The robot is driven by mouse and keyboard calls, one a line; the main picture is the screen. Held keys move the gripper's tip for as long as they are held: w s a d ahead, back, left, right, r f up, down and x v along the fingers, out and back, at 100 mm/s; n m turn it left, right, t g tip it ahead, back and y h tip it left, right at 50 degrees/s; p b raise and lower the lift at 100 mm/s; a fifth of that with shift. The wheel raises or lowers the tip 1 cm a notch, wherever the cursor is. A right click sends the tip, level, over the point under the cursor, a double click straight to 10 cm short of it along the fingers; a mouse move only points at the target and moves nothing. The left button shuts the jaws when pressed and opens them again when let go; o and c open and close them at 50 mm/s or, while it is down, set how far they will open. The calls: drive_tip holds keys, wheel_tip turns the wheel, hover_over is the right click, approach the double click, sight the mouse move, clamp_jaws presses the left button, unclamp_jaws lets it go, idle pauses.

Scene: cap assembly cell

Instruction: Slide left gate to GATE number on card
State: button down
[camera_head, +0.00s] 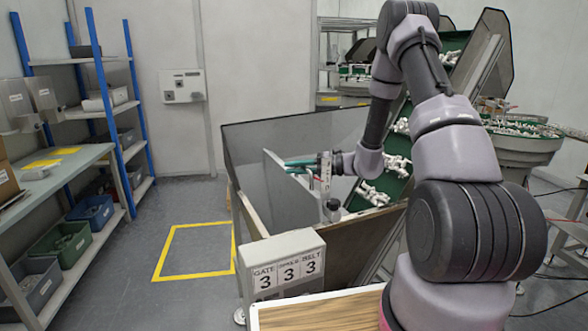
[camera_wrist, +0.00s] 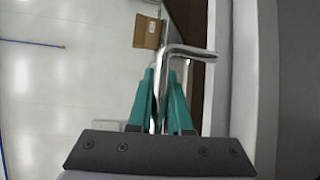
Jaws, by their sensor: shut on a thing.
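My gripper (camera_head: 288,166) reaches into the grey-walled hopper from the right in the head view. In the wrist view its teal fingers (camera_wrist: 162,80) are closed around a bent metal rod (camera_wrist: 192,50), which looks like a handle. The rod turns right beyond the fingertips. A pale upright panel (camera_head: 272,178), probably the left gate, stands inside the hopper beside the fingers. Its slide position and any scale cannot be read.
Dark hopper walls (camera_head: 245,140) surround the gripper. A green belt (camera_head: 390,188) with white parts rises to the right of it. A wooden-topped surface (camera_head: 320,312) is in front. Shelves (camera_head: 108,110) stand at left, with open floor marked by a yellow outline (camera_head: 165,250).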

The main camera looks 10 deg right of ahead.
idle(0.6)
drive_tip(key=shift+w+r, duration=0.1)
drive_tip(key=shift+r, duration=2.7)
drive_tip(key=c, duration=0.8)
unclamp_jaws()
drive_tip(key=shift+r, duration=0.15)
drive_tip(key=shift+c, duration=0.2)
drive_tip(key=v, duration=1.1)
